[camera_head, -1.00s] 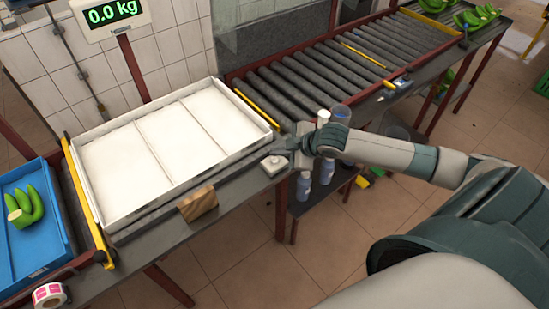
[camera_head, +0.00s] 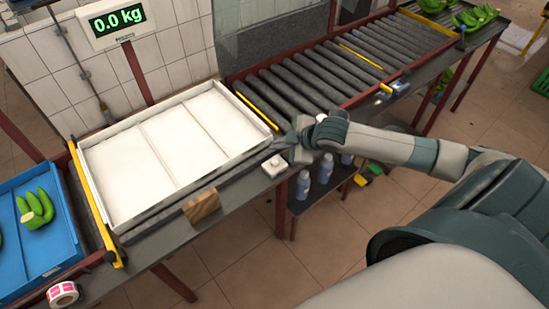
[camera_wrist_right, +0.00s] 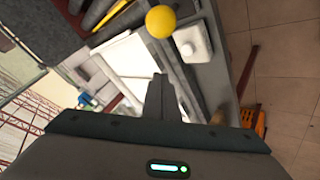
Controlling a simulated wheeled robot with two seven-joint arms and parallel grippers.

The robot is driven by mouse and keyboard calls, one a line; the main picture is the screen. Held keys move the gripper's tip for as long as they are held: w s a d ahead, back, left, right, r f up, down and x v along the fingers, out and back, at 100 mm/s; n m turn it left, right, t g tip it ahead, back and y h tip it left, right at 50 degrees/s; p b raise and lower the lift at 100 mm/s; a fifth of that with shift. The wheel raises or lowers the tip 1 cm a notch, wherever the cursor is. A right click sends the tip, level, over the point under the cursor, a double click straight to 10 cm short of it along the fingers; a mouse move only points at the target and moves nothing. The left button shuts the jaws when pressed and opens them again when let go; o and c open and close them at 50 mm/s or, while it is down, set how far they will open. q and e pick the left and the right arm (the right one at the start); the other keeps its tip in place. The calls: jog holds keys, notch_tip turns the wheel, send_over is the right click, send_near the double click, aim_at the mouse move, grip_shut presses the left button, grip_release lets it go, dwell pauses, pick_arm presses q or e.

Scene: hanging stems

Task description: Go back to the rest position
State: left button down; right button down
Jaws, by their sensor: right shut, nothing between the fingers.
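The white tray is empty, with divided sections. My left gripper is not in view.
A white square block (camera_head: 275,166) sits on the bench just below the right gripper. A wooden block (camera_head: 201,206) stands at the bench's front edge. A blue crate (camera_head: 60,262) with green bananas (camera_head: 36,208) is at left. A roller conveyor (camera_head: 330,75) lies behind.

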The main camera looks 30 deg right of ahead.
dwell(0.6)
jog(key=s+a+f+m+g, duration=0.1)
jog(key=s+a+f+m, duration=0.15)
jog(key=s+a, duration=0.35)
jog(key=s+a+f+m+g, duration=0.1)
jog(key=s+a+f, duration=0.3)
jog(key=s+a, duration=0.25)
jog(key=s+a+f+m+g+h, duration=0.2)
jog(key=s+m, duration=0.5)
jog(key=s, duration=1.2)
notch_tip(320, 180, down, 35)
jog(key=s+g+b, duration=0.2)
jog(key=g+b, duration=0.1)
jog(key=b, duration=0.4)
jog(key=s+d+f+b, duration=0.1)
jog(key=s+f+b, duration=0.2)
jog(key=s+f, duration=0.5)
jog(key=s+d+f+b, duration=0.2)
jog(key=s+f, duration=0.7)
jog(key=f, duration=0.6)
jog(key=shift+s+d+f+n+g+h+b, duration=0.2)
jog(key=shift+d+n+g+h+b, duration=0.15)
jog(key=shift+b, duration=0.35)
jog(key=shift+a, duration=0.1)
